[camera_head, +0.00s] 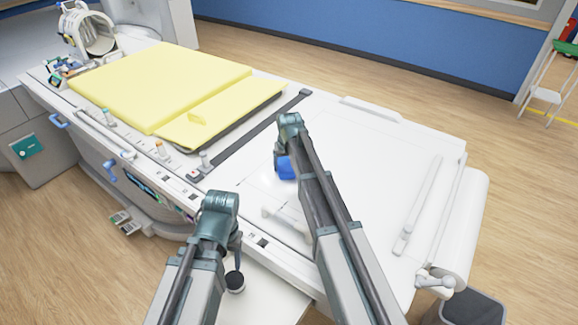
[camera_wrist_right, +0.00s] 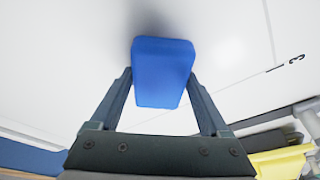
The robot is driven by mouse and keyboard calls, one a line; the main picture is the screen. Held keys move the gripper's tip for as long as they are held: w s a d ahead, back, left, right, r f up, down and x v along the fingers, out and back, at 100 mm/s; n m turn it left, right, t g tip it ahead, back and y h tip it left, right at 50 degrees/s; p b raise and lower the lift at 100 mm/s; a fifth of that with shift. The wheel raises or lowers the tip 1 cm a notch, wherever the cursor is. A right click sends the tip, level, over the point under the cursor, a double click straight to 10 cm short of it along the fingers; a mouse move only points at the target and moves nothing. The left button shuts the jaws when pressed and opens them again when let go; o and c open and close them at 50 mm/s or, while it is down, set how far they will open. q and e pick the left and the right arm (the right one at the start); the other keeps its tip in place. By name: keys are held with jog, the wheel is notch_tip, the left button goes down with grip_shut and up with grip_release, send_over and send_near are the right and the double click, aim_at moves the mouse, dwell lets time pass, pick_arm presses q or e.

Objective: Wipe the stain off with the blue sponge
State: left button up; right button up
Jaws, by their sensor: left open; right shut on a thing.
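The blue sponge (camera_head: 286,168) is at the white table top, partly hidden by my right arm in the head view. In the right wrist view the sponge (camera_wrist_right: 162,72) sits between the two fingers of my right gripper (camera_wrist_right: 160,95), which is shut on it. The white surface lies just beyond the sponge; I cannot tell whether they touch. My left gripper (camera_head: 236,246) is over the near edge of the table, small and mostly hidden by its own arm; it holds nothing that I can see. I cannot make out a stain in either view.
The white table (camera_head: 390,150) is largely bare around the sponge. A yellow pad (camera_head: 160,80) covers its far left part. A white bar (camera_head: 420,205) lies at the right, and small fittings line the near edge. A dark bin (camera_head: 470,307) stands at the lower right.

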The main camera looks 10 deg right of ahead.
jog(key=shift+w, duration=0.1)
jog(key=shift+s+d+f, duration=0.15)
jog(key=shift+s+d, duration=1.1)
jog(key=shift+s, duration=0.25)
jog(key=shift+s+d, duration=1.25)
jog(key=shift+s, duration=0.05)
jog(key=shift+s+d, duration=1.15)
jog(key=shift+s, duration=0.25)
jog(key=shift+s+d, duration=0.1)
